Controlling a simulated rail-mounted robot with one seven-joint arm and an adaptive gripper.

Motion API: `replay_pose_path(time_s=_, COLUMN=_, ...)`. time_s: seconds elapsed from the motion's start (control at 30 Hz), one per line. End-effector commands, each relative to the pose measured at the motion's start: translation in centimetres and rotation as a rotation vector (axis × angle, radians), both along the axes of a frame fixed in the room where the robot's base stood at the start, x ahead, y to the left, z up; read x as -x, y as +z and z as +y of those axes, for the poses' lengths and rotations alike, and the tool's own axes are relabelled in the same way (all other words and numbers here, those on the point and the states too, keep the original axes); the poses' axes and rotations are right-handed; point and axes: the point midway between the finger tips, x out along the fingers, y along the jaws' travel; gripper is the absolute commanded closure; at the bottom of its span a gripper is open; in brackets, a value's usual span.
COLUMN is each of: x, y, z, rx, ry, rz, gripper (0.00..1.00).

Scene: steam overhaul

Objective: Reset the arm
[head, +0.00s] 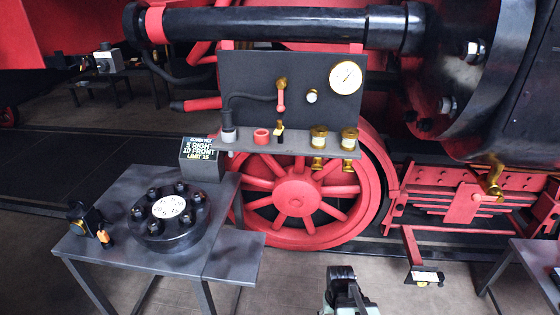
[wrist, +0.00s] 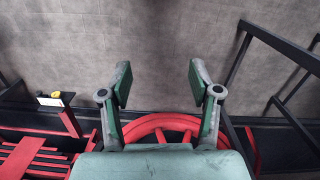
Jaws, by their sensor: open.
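My gripper (wrist: 157,85) shows in the wrist view with its two green-grey fingers spread wide apart and nothing between them. Beyond the fingers are bare grey floor and part of a red wheel (wrist: 165,125). In the head view, the top of my arm (head: 345,290) shows at the bottom edge, right of centre, in front of open floor. The fingertips cannot be made out there.
A dark table (head: 230,262) at left bears a round bolted flange (head: 168,228). A panel (head: 260,85) with a gauge (head: 345,77) and brass fittings stands before the red locomotive wheel (head: 295,197). Another table (head: 530,255) is at right.

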Motion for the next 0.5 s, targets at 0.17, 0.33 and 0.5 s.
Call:
replay_pose_path(time_s=0.17, x=4.4, y=-4.0, z=0.0, rx=0.0, ry=-0.001, rz=0.101, gripper=0.38)
replay_pose_path(time_s=0.33, x=10.0, y=-8.0, z=0.1, rx=0.0, ry=-0.001, rz=0.219, gripper=0.38)
replay_pose_path(time_s=0.5, x=16.4, y=-11.5, z=0.1, rx=0.001, ry=-0.002, rz=0.342, gripper=0.38)
